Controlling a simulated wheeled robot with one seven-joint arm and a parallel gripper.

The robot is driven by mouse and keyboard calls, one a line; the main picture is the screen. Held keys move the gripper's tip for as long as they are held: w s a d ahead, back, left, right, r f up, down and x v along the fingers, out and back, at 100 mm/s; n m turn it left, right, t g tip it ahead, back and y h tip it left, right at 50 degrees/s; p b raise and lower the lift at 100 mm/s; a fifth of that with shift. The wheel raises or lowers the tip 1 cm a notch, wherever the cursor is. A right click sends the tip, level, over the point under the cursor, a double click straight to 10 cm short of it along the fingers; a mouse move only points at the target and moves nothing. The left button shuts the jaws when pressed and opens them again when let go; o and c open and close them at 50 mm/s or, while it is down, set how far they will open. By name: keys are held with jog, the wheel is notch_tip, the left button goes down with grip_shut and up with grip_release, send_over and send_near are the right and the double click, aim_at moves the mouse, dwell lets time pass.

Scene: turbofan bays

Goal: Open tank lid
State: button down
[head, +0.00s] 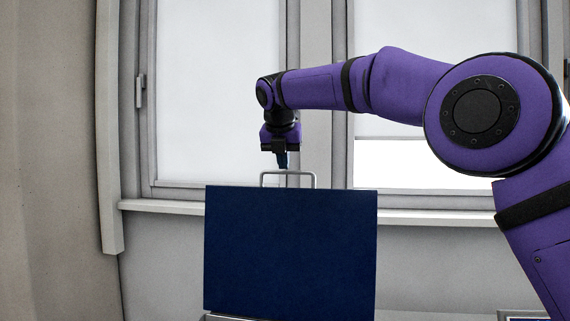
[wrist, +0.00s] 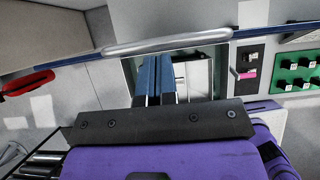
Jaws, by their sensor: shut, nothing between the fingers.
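The tank lid (head: 290,250) is a dark blue panel standing upright in the head view, its broad face towards me. A grey bar handle (head: 289,173) sits on its top edge. In the wrist view the handle (wrist: 165,43) crosses the upper middle, and the lid (wrist: 274,30) shows only as a thin blue edge. My gripper (head: 282,164) is at the handle's top bar in the head view; I cannot tell if it touches. Its blue fingers (wrist: 159,62) are together with nothing held, their tips just below the handle in the wrist picture. The tank body is mostly hidden behind the lid.
The wrist view shows a green panel (wrist: 292,72) with several black knobs at right and a red handle-like part (wrist: 28,83) at left. In the head view, a window with a sill (head: 160,206) lies behind the lid. The space left of the lid looks clear.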

jog(key=w+v, duration=0.1)
jog(key=v, duration=1)
jog(key=shift+r, duration=0.6)
jog(key=shift+s+d, duration=0.15)
jog(key=shift+d, duration=0.05)
jog(key=s+d+f+m, duration=0.3)
jog(key=s+d+m, duration=0.55)
jog(key=d, duration=0.45)
jog(key=s+d+f+m, duration=0.3)
jog(key=s+d+m, duration=0.6)
jog(key=d, duration=0.4)
jog(key=s+d+f+m, duration=0.6)
jog(key=s+f+m, duration=0.2)
jog(key=s+f, duration=0.1)
jog(key=s+d+f+m, duration=0.6)
jog(key=s+f+m, duration=0.3)
jog(key=f, duration=0.3)
jog(key=shift+s+f+g+y, duration=0.15)
jog(key=shift+s+g+y, duration=0.15)
jog(key=shift+s, duration=0.5)
